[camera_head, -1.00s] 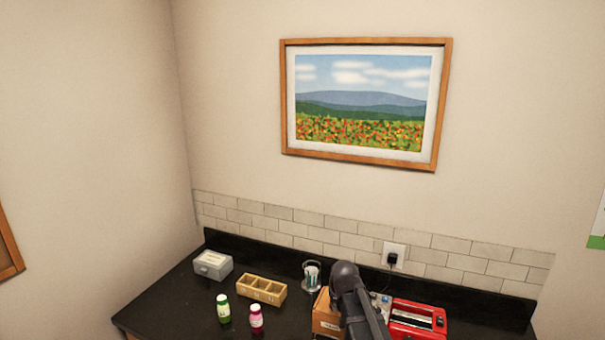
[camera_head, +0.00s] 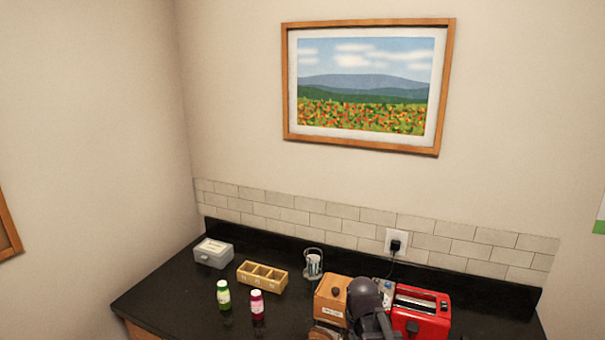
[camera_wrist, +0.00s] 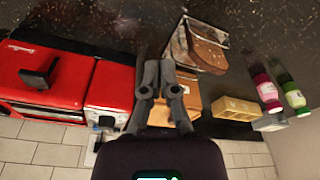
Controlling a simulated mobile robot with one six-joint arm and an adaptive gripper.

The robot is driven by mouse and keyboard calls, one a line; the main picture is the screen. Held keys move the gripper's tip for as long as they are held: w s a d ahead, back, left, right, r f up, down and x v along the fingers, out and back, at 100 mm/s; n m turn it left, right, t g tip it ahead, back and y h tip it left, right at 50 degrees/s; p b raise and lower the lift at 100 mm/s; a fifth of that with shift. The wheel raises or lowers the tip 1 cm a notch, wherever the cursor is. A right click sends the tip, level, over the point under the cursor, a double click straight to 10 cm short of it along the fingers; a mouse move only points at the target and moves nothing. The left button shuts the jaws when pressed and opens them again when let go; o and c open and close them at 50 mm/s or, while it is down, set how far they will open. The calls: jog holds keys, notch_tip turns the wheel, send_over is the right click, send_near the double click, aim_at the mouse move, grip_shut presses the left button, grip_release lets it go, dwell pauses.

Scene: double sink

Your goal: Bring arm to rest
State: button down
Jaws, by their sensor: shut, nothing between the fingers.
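My gripper (camera_wrist: 162,95) shows in the wrist view with its two dark fingers close together and nothing between them. It is above the counter, in front of the wooden box and beside the red toaster in that view. In the head view my dark arm (camera_head: 368,305) rises from the bottom edge, overlapping the wooden box (camera_head: 331,300) and the red toaster (camera_head: 422,312). The fingers cannot be made out in the head view.
The black counter (camera_head: 185,300) holds a grey box (camera_head: 213,253), a wooden divided tray (camera_head: 262,276), a green bottle (camera_head: 223,295), a pink bottle (camera_head: 257,304) and a metal-and-glass container (camera_head: 313,264). A brown-and-clear item (camera_wrist: 205,48) lies near the fingers. The counter's left part has free room.

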jog(key=s+d+f+g+b, duration=0.2)
jog(key=s+f+b, duration=0.2)
jog(key=s, duration=0.6)
notch_tip(320, 180, down, 2)
jog(key=shift+s+d+f+b, duration=0.1)
jog(key=shift+s+d+b, duration=0.15)
jog(key=shift+b, duration=0.1)
jog(key=shift+w, duration=0.1)
